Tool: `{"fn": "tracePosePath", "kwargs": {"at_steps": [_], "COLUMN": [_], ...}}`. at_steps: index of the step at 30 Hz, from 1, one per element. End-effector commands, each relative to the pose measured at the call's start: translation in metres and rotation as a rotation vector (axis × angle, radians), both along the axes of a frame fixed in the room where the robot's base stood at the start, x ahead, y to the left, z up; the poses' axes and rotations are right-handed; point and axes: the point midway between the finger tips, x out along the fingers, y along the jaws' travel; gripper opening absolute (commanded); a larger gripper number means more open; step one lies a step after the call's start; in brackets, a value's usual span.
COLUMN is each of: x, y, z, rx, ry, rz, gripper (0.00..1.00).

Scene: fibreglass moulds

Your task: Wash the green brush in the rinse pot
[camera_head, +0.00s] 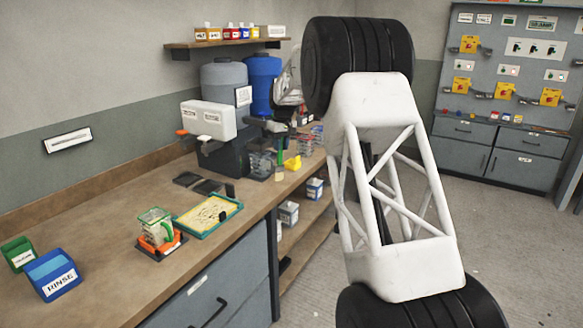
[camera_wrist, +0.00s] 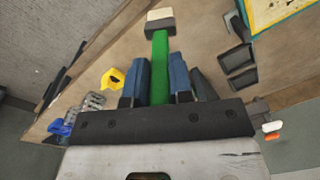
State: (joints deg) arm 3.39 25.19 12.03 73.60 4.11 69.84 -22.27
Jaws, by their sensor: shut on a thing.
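The green brush (camera_wrist: 160,70) is upright between the blue fingers of my gripper (camera_wrist: 160,62) in the wrist view. My gripper is shut on its green handle, and the pale bristle end (camera_wrist: 160,20) points away from the fingers. In the head view the brush (camera_head: 280,158) hangs bristles down beneath my gripper (camera_head: 277,133), near the bench's far end. I cannot tell if the bristles touch the bench. The blue rinse pot (camera_head: 53,274), labelled RINSE, stands at the bench's near left, far from my gripper.
A green pot (camera_head: 18,254) stands beside the rinse pot. A jug (camera_head: 155,226) on an orange-and-black base and a teal-framed tray (camera_head: 208,216) lie between the brush and the rinse pot. A yellow object (camera_head: 292,162) is close beside the brush. Bare bench (camera_head: 105,232) shows left of the jug.

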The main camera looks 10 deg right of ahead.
Motion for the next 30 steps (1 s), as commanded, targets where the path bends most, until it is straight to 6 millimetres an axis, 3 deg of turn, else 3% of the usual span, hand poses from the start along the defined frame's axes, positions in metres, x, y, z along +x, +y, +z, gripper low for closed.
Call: {"fn": "tracePosePath", "kwargs": {"at_steps": [3,9,20,30], "x": [-0.001,-0.007,-0.030,-0.065], "y": [0.039,0.106,0.225,0.332], "z": [0.023,0.040,0.048,0.051], "rx": [0.009,0.020,0.040,0.058], "ry": [-0.001,-0.001,0.000,-0.003], "rz": [-0.008,-0.039,-0.103,-0.154], "gripper": [0.00,0.00,0.00,0.00]}}
